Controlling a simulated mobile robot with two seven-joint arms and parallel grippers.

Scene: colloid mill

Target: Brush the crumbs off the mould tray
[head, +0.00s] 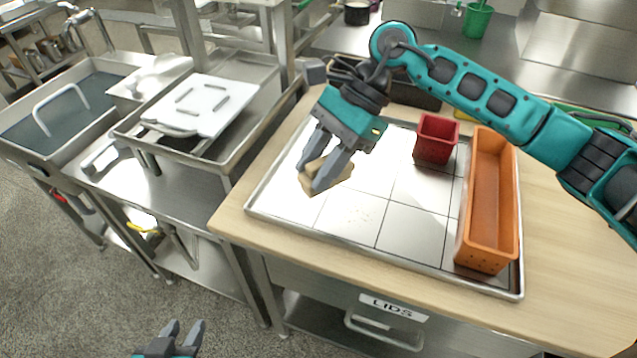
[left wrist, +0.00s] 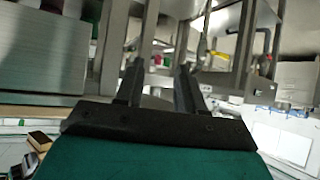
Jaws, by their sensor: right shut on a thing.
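The mould tray (head: 410,221) is a metal-rimmed tray with a white tiled surface on the wooden table in the head view. My right gripper (head: 322,187) is over its left part, shut on a tan-brown block (head: 338,172), perhaps a brush or sponge, at or just above the surface. Small brown crumbs (head: 362,216) lie on the tiles right of and below the block. A red square container (head: 436,139) and a long orange mould (head: 487,205) stand on the tray's right side. My left gripper (head: 182,331) is low at the bottom edge, away from the table, with its fingers apart and empty.
A wooden table (head: 567,262) carries the tray, with bare wood to the right. A drawer front below has a LIDS label (head: 393,307). A metal sink unit with a white board (head: 200,103) stands at left. A green container (head: 477,20) is at the back.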

